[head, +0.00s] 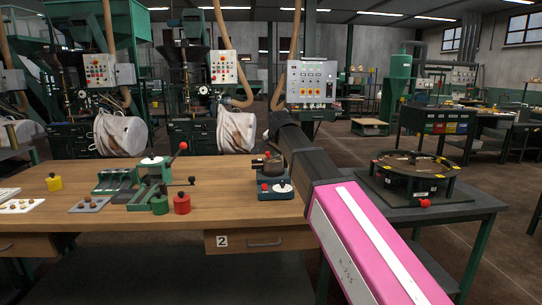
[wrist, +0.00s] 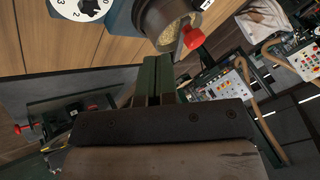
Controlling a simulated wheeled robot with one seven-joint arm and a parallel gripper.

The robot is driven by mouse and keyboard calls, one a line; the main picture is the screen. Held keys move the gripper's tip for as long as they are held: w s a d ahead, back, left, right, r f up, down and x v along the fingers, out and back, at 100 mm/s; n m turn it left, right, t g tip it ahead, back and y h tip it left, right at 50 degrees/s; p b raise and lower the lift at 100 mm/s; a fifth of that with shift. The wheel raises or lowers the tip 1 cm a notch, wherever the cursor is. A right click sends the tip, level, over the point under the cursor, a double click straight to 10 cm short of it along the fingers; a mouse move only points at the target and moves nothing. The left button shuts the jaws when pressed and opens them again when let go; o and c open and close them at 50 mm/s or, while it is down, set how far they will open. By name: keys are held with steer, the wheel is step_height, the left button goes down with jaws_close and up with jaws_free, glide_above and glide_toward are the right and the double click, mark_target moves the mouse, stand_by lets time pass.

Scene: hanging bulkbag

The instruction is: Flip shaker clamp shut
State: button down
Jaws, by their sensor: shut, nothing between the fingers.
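The shaker (head: 275,190) is a small blue-based device with a white dial and a red knob, at the right end of the wooden bench. On top it carries a dark cup, part hidden near my wrist. In the wrist view the cup (wrist: 155,20) holds grain-like bits and a red clamp lever tip (wrist: 193,37) lies at its right rim. The clamp's exact angle is hard to tell. The white dial (wrist: 80,6) is cut by the top edge. My gripper (wrist: 158,62) is shut and empty, its dark green fingertips just below the cup and lever; contact cannot be told.
The bench (head: 90,220) also carries a green press with a red-knobbed lever (head: 155,180), red (head: 182,203) and green weights, and a yellow one (head: 54,182). A round turntable device (head: 410,170) stands on a dark table at right. White bulk bags (head: 120,133) hang behind.

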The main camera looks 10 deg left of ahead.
steer(key=a+v, duration=0.1)
steer(key=v, duration=0.6)
steer(key=shift+s, duration=0.15)
steer(key=shift+d, duration=0.1)
